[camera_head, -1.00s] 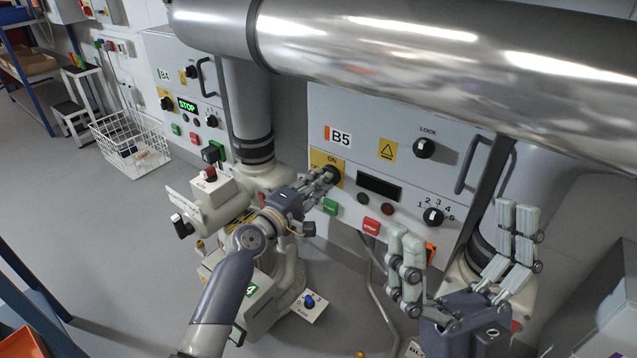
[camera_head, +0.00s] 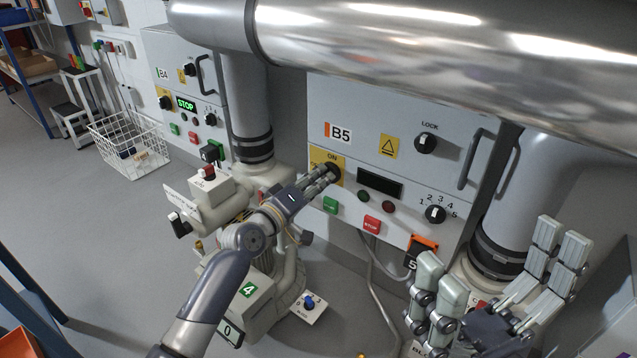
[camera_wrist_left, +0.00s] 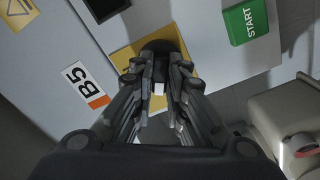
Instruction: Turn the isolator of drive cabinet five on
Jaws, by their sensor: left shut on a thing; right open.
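Drive cabinet five (camera_head: 310,110) is the pale grey box marked B5 on a label (camera_head: 338,133). Its isolator (camera_head: 334,172) is a black rotary knob on a yellow plate, with ON printed above it. My left gripper (camera_head: 328,176) is shut on the knob. In the left wrist view, the fingers of my left gripper (camera_wrist_left: 160,85) close around the black isolator knob (camera_wrist_left: 162,47), and the yellow plate (camera_wrist_left: 192,78) shows around it. My right gripper (camera_head: 495,285) is open and empty at the lower right, in front of the cabinet.
The cabinet's display (camera_head: 380,184) is dark. A green START button (camera_head: 331,205), a red STOP button (camera_head: 372,225), a numbered selector (camera_head: 435,214) and a LOCK knob (camera_head: 426,143) sit nearby. A large metal duct (camera_head: 420,50) crosses above. Cabinet B4 (camera_head: 160,65) stands left with a lit STOP display.

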